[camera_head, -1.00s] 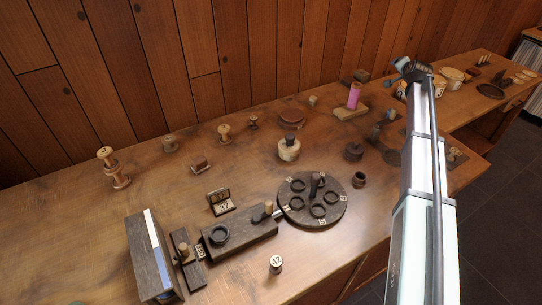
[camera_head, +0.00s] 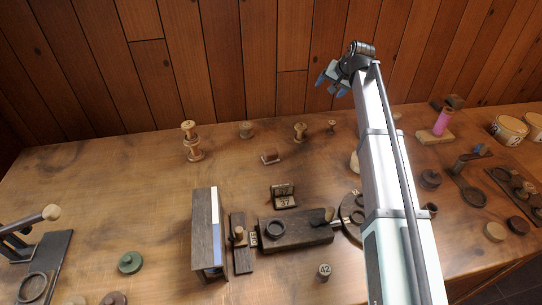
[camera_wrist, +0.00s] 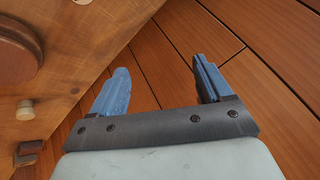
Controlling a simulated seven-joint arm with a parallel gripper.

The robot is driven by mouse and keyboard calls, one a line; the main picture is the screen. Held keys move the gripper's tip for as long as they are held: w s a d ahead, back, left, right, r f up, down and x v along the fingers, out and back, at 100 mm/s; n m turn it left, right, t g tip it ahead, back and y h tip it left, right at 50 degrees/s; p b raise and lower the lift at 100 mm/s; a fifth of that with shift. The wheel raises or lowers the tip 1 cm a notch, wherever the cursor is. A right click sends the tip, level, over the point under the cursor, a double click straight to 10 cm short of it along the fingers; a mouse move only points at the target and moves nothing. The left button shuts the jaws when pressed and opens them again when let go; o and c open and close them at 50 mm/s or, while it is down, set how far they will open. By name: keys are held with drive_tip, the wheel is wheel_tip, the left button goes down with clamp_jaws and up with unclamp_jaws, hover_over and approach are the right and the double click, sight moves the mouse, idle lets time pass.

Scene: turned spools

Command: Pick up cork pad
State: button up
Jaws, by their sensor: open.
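My gripper (camera_head: 333,82) is open and empty, raised in front of the wooden wall above the table's back edge. In the wrist view its two blue fingers (camera_wrist: 160,72) stand apart with only wall planks between them. I cannot tell for certain which thing is the cork pad. A tan round disc (camera_head: 495,231) lies on the table at the right, and another pale disc (camera_head: 75,300) is cut by the bottom edge at the left. Both are well away from my gripper.
A green knobbed disc (camera_head: 130,262) lies front left. An upright dark box (camera_head: 207,235), a dark block with a ring (camera_head: 305,228), wooden spools (camera_head: 190,142) and a pink spool (camera_head: 442,121) stand about. My arm hides part of the turntable (camera_head: 350,212). The table's left back is clear.

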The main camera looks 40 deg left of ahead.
drive_tip(key=s+a+n+g+h, duration=0.3)
drive_tip(key=s+a+n, duration=0.15)
drive_tip(key=s, duration=0.95)
wheel_tip(320, 180, up, 2)
drive_tip(key=n+g+h, duration=0.1)
drive_tip(key=n+h, duration=0.2)
drive_tip(key=n, duration=0.1)
hover_over(270, 151)
drive_tip(key=shift+w+f, duration=0.1)
drive_tip(key=shift+f, duration=6.7)
drive_tip(key=shift+c, duration=0.4)
drive_tip(key=c, duration=0.9)
